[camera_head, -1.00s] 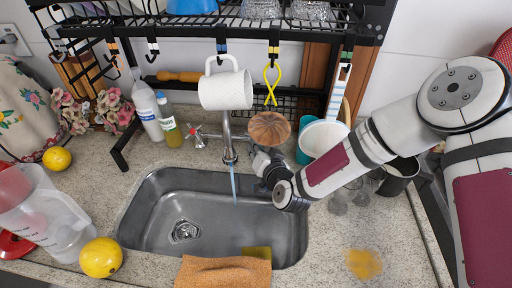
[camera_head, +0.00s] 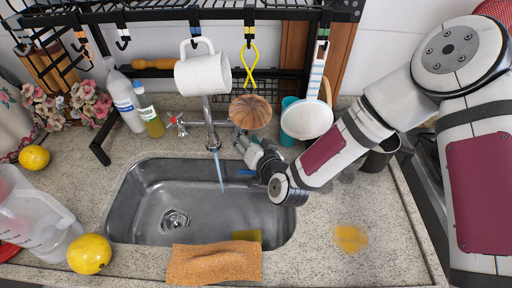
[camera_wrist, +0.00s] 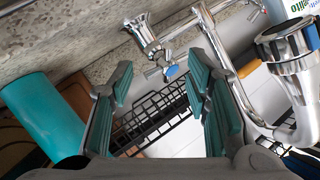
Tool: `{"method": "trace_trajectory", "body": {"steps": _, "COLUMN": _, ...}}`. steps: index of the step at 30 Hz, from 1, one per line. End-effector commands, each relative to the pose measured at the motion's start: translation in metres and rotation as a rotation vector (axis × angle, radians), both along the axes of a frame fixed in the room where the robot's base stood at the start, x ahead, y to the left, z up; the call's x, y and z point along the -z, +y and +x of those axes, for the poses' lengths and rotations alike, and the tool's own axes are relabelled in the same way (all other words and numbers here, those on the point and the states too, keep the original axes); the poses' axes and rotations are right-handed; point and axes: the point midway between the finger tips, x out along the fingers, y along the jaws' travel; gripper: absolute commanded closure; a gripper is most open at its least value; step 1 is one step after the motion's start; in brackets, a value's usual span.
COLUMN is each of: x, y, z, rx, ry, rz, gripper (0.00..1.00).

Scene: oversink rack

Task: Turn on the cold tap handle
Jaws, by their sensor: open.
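The chrome tap (camera_head: 208,128) stands behind the steel sink (camera_head: 150,235). A blue-tinted stream (camera_head: 219,170) hangs below its spout. The red-marked handle (camera_head: 176,121) is on its left. The cold handle, a small chrome cross with a blue centre (camera_wrist: 171,71), shows in the wrist view, between my fingers in the picture and seemingly just beyond their tips; I see no clear contact. In the head view it is hidden near the brown ribbed object and my gripper (camera_head: 247,146). My gripper (camera_wrist: 162,82) is open and empty, its teal pads spread.
A brown ribbed object (camera_head: 250,112) and a white mug (camera_head: 203,74) are close above the tap. The black rack (camera_head: 180,14) spans overhead. Bottles (camera_head: 150,115) stand left.

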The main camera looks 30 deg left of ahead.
Motion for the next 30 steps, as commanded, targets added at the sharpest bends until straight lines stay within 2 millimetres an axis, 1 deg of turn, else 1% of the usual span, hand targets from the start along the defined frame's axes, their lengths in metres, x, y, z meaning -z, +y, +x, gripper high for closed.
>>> {"method": "trace_trajectory", "body": {"steps": 1, "x": -0.003, "y": -0.010, "z": -0.006, "rx": -0.001, "ry": 0.001, "rz": -0.002, "gripper": 0.56}}
{"method": "trace_trajectory", "body": {"steps": 6, "x": -0.012, "y": -0.036, "z": -0.024, "rx": 0.000, "ry": 0.001, "rz": -0.002, "gripper": 0.56}}
{"method": "trace_trajectory", "body": {"steps": 12, "x": -0.019, "y": -0.056, "z": -0.037, "rx": 0.002, "ry": 0.000, "rz": 0.000, "gripper": 0.56}}
{"method": "trace_trajectory", "body": {"steps": 18, "x": -0.021, "y": -0.061, "z": -0.041, "rx": 0.003, "ry": 0.000, "rz": 0.001, "gripper": 0.56}}
{"method": "trace_trajectory", "body": {"steps": 30, "x": -0.021, "y": -0.061, "z": -0.041, "rx": 0.002, "ry": 0.000, "rz": 0.000, "gripper": 0.56}}
